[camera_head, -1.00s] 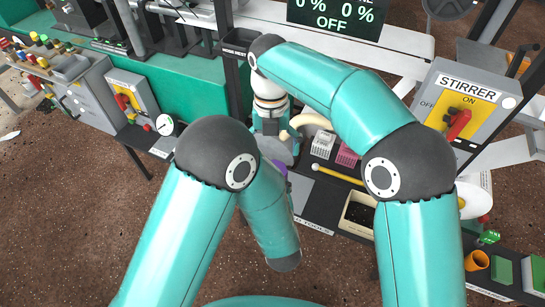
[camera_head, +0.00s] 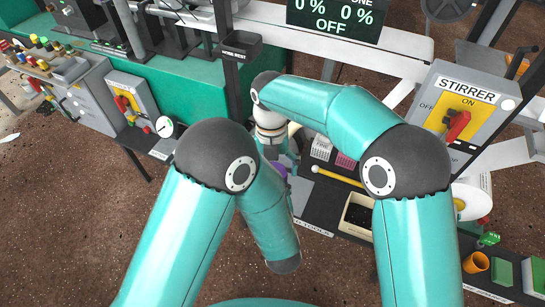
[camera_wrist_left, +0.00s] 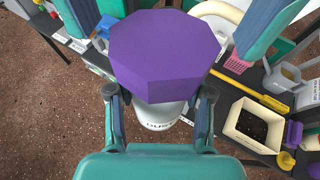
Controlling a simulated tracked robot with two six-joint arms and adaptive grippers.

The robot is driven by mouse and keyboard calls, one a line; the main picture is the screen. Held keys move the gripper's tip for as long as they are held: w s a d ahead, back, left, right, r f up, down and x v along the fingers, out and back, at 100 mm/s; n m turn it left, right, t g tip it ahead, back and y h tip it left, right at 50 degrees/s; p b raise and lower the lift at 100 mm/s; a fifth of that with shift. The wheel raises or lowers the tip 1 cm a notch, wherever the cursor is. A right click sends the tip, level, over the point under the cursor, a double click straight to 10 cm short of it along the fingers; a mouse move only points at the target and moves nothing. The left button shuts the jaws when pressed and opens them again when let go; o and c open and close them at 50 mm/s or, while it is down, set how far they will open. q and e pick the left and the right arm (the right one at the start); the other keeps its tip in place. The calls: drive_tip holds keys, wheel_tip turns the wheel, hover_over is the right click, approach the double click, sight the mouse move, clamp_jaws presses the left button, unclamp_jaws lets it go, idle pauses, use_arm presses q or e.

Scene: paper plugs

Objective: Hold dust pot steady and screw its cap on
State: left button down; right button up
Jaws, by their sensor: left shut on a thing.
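The dust pot (camera_wrist_left: 160,118) is white with dark lettering, upright between the fingers of my left gripper (camera_wrist_left: 160,100), which is shut on it. The purple eight-sided cap (camera_wrist_left: 165,45) is above the pot and hides its mouth; I cannot tell how it sits there. A bit of purple (camera_head: 279,170) shows beside my left arm in the head view. Two teal-blue fingers of my right gripper (camera_wrist_left: 178,22) reach down on either side of the cap, spread wider than it. In the head view my right gripper (camera_head: 284,152) is mostly hidden.
A yellow rod (camera_head: 336,176) lies on the dark bench by a cream tray (camera_wrist_left: 230,124) of dark grains. White and pink racks (camera_head: 321,147) stand behind. The stirrer box (camera_head: 460,110) is at right, a dial gauge (camera_head: 165,127) at left.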

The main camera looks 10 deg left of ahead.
drive_tip(key=shift+f, duration=0.6)
